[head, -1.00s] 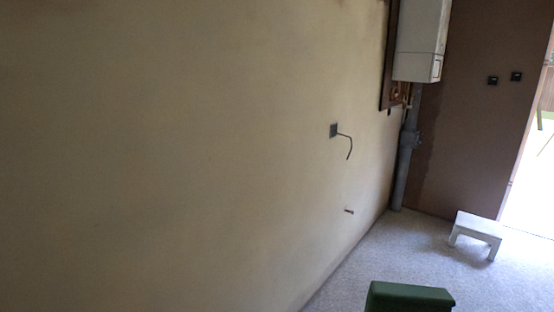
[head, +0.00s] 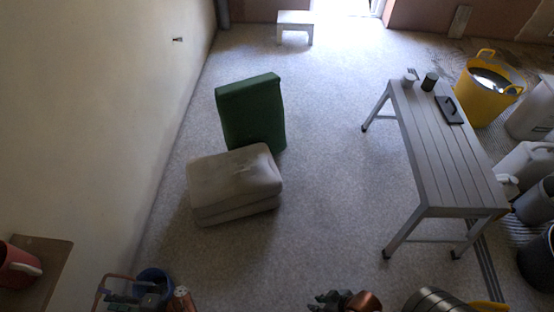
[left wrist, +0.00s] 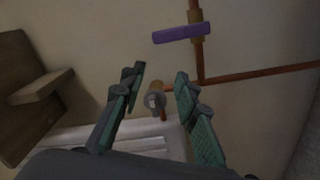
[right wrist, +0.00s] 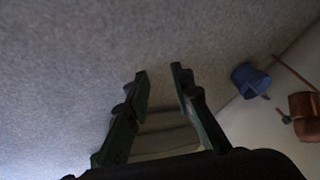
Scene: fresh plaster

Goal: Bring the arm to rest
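My left gripper (left wrist: 158,77) is open in the left wrist view, with its two green-padded fingers apart. A grey-capped pipe end (left wrist: 156,100) shows between the fingers; I cannot tell how far beyond them it is, and nothing is visibly gripped. The left gripper is only partly seen at the bottom left of the head view, beside the blue bucket (head: 155,283). My right gripper (right wrist: 160,72) is open and empty in the right wrist view, above the pale floor. It also shows at the bottom edge of the head view (head: 322,301).
Copper pipes (left wrist: 255,75) with a purple handle (left wrist: 181,33) run along the wall near my left gripper. A green block (head: 252,115) and a beige cushion-like block (head: 235,182) stand ahead. A grey slatted bench (head: 440,150) and yellow tub (head: 487,95) are right. Floor between is clear.

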